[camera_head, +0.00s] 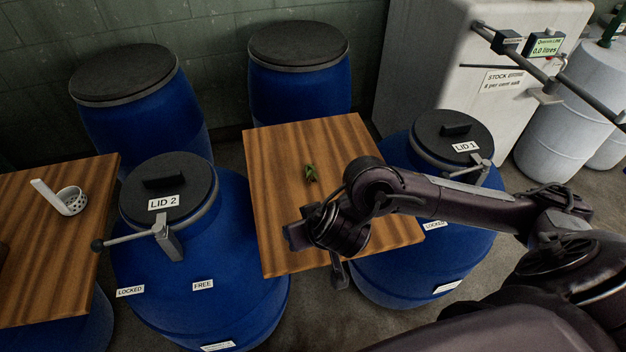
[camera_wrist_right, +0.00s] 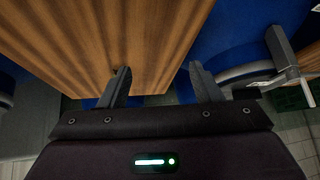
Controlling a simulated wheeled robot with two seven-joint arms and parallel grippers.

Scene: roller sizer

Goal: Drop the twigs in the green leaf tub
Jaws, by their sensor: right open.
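A small green leafy bundle (camera_head: 311,174), too small to tell whether it is the twigs, lies on the middle wooden board (camera_head: 281,160). My right gripper (camera_head: 314,256) is above the near part of that board, nearer to me than the green bundle. In the right wrist view its two fingers are spread with nothing between them (camera_wrist_right: 160,82), over the board's edge. No green leaf tub can be made out. My left gripper is not in view.
Blue drums with black lids stand around the board, one marked LID 2 (camera_head: 166,190) with a lever handle (camera_head: 134,238), one marked LID 1 (camera_head: 452,138). A white perforated cup (camera_head: 70,201) sits on the left board (camera_head: 42,267). A pale tank (camera_head: 440,55) stands behind.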

